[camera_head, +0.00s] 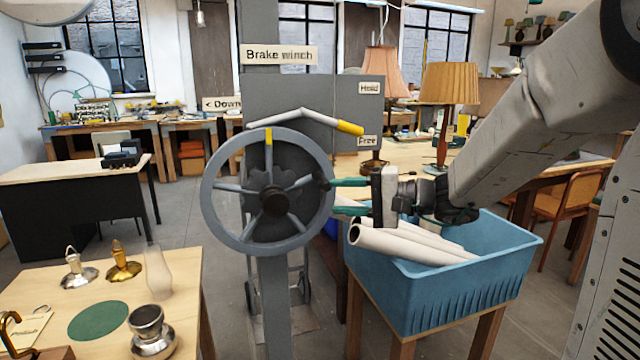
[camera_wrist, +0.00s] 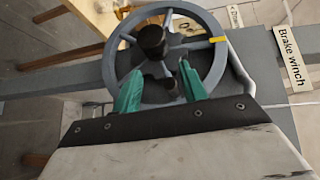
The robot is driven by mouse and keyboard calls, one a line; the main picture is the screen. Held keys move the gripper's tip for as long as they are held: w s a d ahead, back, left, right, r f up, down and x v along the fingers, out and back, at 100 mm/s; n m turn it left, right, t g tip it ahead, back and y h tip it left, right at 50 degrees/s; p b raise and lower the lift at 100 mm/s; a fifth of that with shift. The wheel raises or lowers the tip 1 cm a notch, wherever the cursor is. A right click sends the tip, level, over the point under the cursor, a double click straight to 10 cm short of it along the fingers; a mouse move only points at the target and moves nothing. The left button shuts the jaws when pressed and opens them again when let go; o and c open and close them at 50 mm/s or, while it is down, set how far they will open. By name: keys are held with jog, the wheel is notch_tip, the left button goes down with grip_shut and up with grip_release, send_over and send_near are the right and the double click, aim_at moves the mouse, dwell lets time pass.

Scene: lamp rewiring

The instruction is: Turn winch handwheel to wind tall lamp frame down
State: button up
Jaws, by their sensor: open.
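The winch handwheel (camera_head: 212,212) is a grey spoked wheel with a dark hub and a yellow mark at the top of its rim. It stands upright on a grey post in the head view and also shows in the wrist view (camera_wrist: 222,66). My gripper (camera_head: 333,196) has green fingers and is at the wheel's right rim, by a dark knob. In the wrist view my gripper (camera_wrist: 158,82) is open, its fingers spread in front of the wheel. A brake lever (camera_head: 303,116) with a yellow tip slants above the wheel, nearer "Free". The tall lamp frame cannot be made out.
A "Brake winch" sign (camera_head: 279,55) and a "Down" arrow sign (camera_head: 222,104) pointing left are by the winch. A blue crate (camera_head: 440,300) of white tubes stands below my gripper. A wooden table (camera_head: 180,290) with lamp parts is front left.

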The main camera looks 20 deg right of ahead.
aim_at(323, 183)
jog(key=w+d+m+t, duration=0.2)
jog(key=w+d+t, duration=0.1)
jog(key=w, duration=0.1)
jog(key=shift+h, duration=0.3)
jog(key=x, duration=0.6)
jog(key=shift+w+a, duration=0.25)
grip_shut()
